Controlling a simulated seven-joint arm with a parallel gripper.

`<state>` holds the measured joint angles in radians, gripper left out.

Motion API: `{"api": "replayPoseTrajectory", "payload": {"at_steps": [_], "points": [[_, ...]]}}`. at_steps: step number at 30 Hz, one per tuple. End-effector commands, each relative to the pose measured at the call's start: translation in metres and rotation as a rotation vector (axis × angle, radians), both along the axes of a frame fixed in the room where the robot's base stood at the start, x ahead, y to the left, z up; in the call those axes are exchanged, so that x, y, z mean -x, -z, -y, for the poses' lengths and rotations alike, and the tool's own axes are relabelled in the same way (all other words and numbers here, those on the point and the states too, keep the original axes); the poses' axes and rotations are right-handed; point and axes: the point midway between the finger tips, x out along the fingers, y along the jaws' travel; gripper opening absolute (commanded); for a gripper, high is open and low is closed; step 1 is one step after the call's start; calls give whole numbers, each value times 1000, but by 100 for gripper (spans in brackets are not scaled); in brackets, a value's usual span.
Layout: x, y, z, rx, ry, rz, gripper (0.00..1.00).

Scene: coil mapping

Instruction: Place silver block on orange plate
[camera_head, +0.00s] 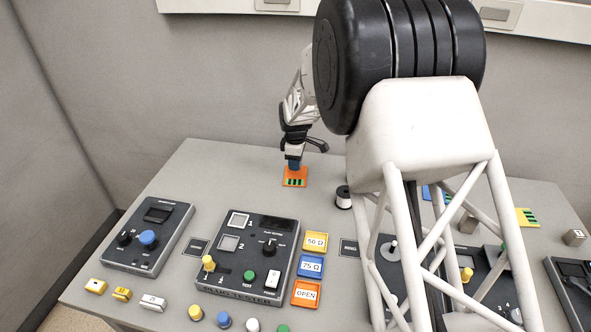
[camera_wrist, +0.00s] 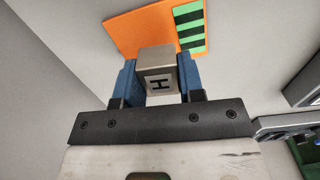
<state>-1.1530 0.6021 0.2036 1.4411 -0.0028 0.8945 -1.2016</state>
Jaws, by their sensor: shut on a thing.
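The silver block (camera_wrist: 158,72), marked with an H, sits between the blue finger pads of my gripper (camera_wrist: 158,82) in the wrist view. The gripper is shut on it. The orange plate (camera_wrist: 135,32), with a green and black striped patch, lies right by the block in the wrist view. In the head view my gripper (camera_head: 293,165) is over the rear part of the orange plate (camera_head: 287,183); the block is hidden there by the gripper. I cannot tell whether the block touches the plate.
A dark control box (camera_head: 245,258) stands nearer the front, with labelled tiles such as the blue 75 Ω tile (camera_head: 311,266) beside it. A small spool (camera_head: 343,197) stands right of the plate. Table left of the plate is clear.

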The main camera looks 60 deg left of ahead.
Motion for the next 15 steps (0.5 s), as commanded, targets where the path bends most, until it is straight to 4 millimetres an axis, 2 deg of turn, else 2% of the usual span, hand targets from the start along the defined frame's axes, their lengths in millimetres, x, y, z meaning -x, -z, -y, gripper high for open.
{"api": "replayPoseTrajectory", "payload": {"at_steps": [10, 15], "points": [[0, 1, 0, 0, 0, 0, 10], [0, 15, 0, 0, 0, 0, 10]]}}
